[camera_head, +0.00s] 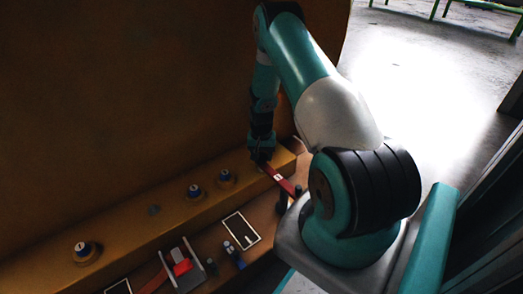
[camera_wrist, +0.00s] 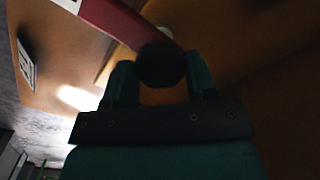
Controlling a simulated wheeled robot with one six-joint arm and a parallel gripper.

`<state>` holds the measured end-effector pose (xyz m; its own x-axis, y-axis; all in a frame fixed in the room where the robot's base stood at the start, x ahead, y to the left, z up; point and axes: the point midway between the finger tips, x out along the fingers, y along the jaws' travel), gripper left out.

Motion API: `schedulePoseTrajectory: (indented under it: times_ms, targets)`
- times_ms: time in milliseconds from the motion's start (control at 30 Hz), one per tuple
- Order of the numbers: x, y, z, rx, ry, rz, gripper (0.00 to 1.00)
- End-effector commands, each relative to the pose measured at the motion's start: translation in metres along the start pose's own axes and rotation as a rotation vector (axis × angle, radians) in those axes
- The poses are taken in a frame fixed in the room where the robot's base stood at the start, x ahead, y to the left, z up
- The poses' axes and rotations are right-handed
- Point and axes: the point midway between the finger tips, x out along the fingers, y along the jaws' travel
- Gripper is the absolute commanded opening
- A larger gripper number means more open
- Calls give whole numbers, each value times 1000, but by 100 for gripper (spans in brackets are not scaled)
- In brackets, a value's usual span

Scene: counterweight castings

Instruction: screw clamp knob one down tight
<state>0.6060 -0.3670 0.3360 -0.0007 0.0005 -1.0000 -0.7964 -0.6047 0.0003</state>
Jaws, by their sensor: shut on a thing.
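A dark round knob (camera_wrist: 161,65) sits between the two fingers of my gripper (camera_wrist: 160,78) in the wrist view. A red bar (camera_wrist: 118,20) runs from behind the knob toward the upper left. In the head view my gripper (camera_head: 261,154) is low over the far end of the brown ledge, at the end of the red bar (camera_head: 283,183), which carries a white label (camera_head: 277,177). The gripper is shut on the knob. The knob is hidden by the gripper in the head view, and I cannot tell how far down it is screwed.
Several round dark studs with pale numbered caps stand on the ledge, such as the near one (camera_head: 86,251) and one farther along (camera_head: 195,191). A grey bracket with a red block (camera_head: 182,267) and a white-edged dark panel (camera_head: 241,231) lie nearer. The brown wall rises behind.

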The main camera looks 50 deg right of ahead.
Motion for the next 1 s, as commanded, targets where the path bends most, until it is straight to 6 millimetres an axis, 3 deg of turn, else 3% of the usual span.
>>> schedulePoseTrajectory:
  times_ms: [500, 1000]
  targets:
    - [-3, 0, 0, 338, -2, 1, 28]
    - [-2, 0, 0, 402, -1, 0, 28]
